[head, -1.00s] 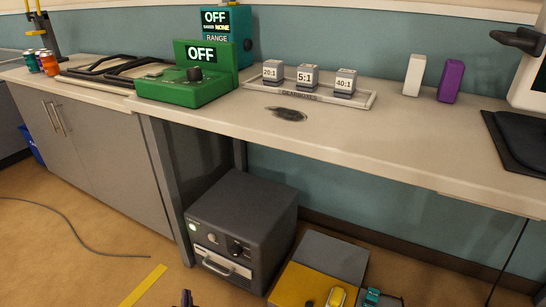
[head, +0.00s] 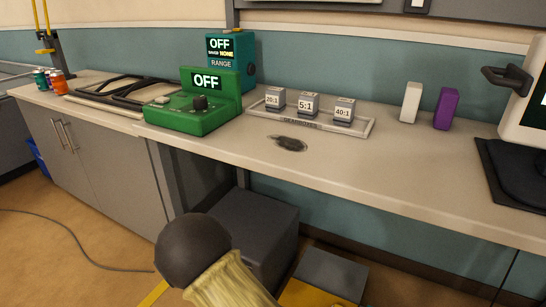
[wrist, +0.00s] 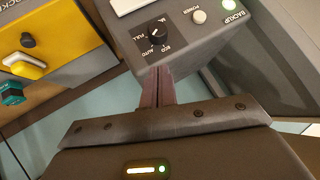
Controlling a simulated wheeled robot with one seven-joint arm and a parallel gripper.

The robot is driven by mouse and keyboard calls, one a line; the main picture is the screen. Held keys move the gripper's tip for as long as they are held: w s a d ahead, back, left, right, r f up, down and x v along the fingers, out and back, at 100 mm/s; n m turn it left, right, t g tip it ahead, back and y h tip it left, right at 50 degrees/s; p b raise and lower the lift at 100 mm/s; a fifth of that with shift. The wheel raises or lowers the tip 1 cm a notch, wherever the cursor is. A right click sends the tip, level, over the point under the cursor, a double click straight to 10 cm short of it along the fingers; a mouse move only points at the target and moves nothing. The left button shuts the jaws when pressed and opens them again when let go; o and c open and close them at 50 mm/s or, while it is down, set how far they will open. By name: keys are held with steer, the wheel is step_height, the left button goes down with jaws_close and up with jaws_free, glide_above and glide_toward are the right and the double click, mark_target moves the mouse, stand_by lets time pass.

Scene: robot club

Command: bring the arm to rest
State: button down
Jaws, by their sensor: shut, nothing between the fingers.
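My gripper (wrist: 162,85) shows in the wrist view with its two dark reddish fingers together and nothing between them. Its fingertips are in front of the dark grey backup box (wrist: 180,52), just below the black mode knob (wrist: 157,32) in the picture. I cannot tell whether they touch the box. In the head view the same box (head: 262,222) stands on the floor under the bench, its front hidden by a dark rounded part and a tan part in the foreground. My fingers do not show in the head view.
The bench (head: 365,170) carries a green unit reading OFF (head: 190,118), a teal range unit (head: 240,72), a tray with ratio blocks (head: 306,105), and a white (head: 411,102) and a purple block (head: 447,108). A yellow panel (wrist: 62,45) lies left in the wrist view.

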steer(key=s+d+r+n+g+p, duration=0.1)
steer(key=s+d+r+g+p, duration=0.15)
steer(key=d+r, duration=0.55)
steer(key=s+d+r+n+g+p, duration=0.1)
steer(key=s+d+r+g+p, duration=0.15)
steer(key=d+r, duration=0.55)
steer(key=s+d+r+n+g+p, duration=0.25)
steer(key=s+d+r+p, duration=0.35)
steer(key=s+d+r, duration=0.6)
steer(key=w+a+p+v, duration=0.1)
steer(key=w+p+v, duration=0.2)
steer(key=p+v, duration=1.5)
steer(key=w+a+r+p+v, duration=0.1)
steer(key=w+p+v, duration=0.3)
steer(key=p+v, duration=1.4)
steer(key=shift+a+r+n+h+p, duration=0.35)
steer(key=shift+a+r, duration=0.2)
steer(key=shift+r, duration=0.1)
